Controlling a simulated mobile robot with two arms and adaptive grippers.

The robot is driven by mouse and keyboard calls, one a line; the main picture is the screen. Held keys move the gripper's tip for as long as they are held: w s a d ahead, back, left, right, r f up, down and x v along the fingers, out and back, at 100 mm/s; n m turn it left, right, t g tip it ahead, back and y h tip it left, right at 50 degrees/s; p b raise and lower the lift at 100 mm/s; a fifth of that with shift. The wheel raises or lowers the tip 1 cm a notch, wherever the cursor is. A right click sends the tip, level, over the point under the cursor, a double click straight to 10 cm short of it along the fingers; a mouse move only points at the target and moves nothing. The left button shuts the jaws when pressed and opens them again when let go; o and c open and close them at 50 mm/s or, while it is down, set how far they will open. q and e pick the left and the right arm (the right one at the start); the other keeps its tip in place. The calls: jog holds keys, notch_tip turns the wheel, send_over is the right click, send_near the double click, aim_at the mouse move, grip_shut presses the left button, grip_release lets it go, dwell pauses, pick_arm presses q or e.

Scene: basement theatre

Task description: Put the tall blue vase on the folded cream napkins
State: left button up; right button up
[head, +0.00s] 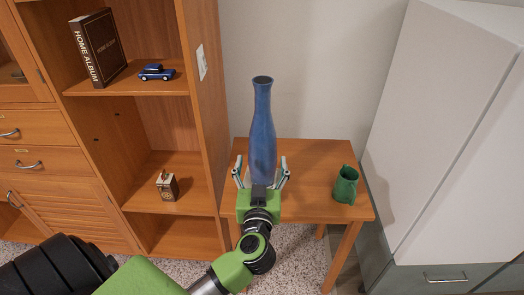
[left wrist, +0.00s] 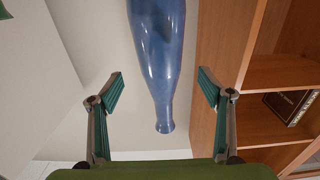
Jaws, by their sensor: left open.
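The tall blue vase (head: 263,130) stands upright on the small wooden table (head: 312,165), near its left side. My left gripper (head: 261,172) is open at the near side of the vase, low on its body, with one finger to each side. In the left wrist view the vase (left wrist: 160,50) appears upside down, between the open fingers of the gripper (left wrist: 160,82), with a gap on both sides. The vase's base is hidden behind the gripper in the head view. I see no cream napkins in either view. My right gripper is not in view.
A green cup-like vessel (head: 346,185) stands on the table's right side. A wooden shelf unit (head: 213,110) rises close on the left, holding a home album (head: 97,48), a blue toy car (head: 156,72) and a small box (head: 167,186). A white-and-grey cabinet (head: 440,130) stands right.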

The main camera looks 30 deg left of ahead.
pick_arm(q)
jog(key=shift+v, duration=1.15)
